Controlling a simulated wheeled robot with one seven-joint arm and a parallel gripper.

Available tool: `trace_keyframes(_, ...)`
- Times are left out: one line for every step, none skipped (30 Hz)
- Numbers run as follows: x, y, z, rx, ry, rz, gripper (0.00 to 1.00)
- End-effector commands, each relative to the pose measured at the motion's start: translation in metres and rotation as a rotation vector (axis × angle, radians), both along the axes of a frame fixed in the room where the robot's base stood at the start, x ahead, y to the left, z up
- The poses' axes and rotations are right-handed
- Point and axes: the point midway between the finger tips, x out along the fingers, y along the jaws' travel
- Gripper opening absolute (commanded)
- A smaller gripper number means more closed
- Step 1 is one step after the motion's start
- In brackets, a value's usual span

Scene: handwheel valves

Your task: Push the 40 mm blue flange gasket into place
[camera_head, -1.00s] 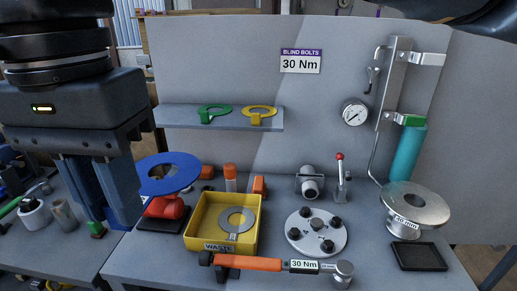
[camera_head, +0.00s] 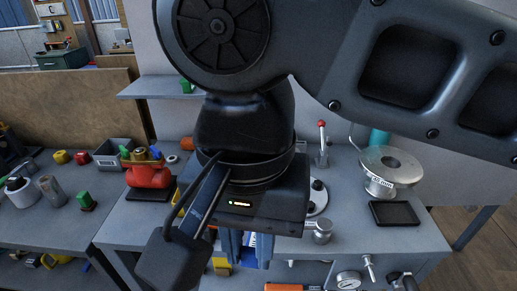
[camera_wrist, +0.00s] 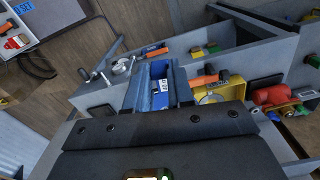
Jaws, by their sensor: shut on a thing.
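My gripper (camera_head: 248,252) hangs fingers-down in front of the bench, at the middle of the head view. In the wrist view its two fingers (camera_wrist: 160,80) are shut on the blue gasket (camera_wrist: 158,68), of which only a blue part between the fingers shows. The gasket's ring is mostly hidden. The silver flange marked 40 mm (camera_head: 391,165) stands on the bench at the right, apart from my gripper, with its round top face bare.
A black square tray (camera_head: 395,214) lies in front of the flange. A red-knobbed lever (camera_head: 322,145) stands left of it. My arm hides the bench's middle.

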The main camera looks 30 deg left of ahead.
Motion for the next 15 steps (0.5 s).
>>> trace_keyframes(0.009, -0.021, -0.015, 0.0, 0.009, -0.029, 0.0)
trace_keyframes(0.015, -0.033, -0.024, 0.002, 0.009, -0.042, 0.0)
trace_keyframes(0.022, -0.048, -0.035, 0.001, 0.009, -0.06, 0.0)
trace_keyframes(0.027, -0.059, -0.044, 0.001, 0.01, -0.071, 0.0)
trace_keyframes(0.033, -0.071, -0.052, 0.001, 0.009, -0.085, 0.0)
trace_keyframes(0.04, -0.085, -0.063, 0.001, 0.009, -0.102, 0.0)
trace_keyframes(0.046, -0.096, -0.071, 0.001, 0.008, -0.114, 0.0)
trace_keyframes(0.051, -0.107, -0.079, 0.002, 0.008, -0.126, 0.0)
trace_keyframes(0.058, -0.122, -0.091, 0.001, 0.008, -0.143, 0.0)
trace_keyframes(0.064, -0.133, -0.099, 0.001, 0.008, -0.156, 0.0)
trace_keyframes(0.069, -0.144, -0.107, 0.002, 0.008, -0.168, 0.0)
trace_keyframes(0.077, -0.159, -0.118, 0.001, 0.008, -0.184, 0.0)
trace_keyframes(0.082, -0.171, -0.127, 0.002, 0.007, -0.196, 0.0)
trace_keyframes(0.088, -0.183, -0.136, 0.001, 0.008, -0.21, 0.0)
trace_keyframes(0.096, -0.199, -0.148, 0.0, 0.008, -0.227, 0.0)
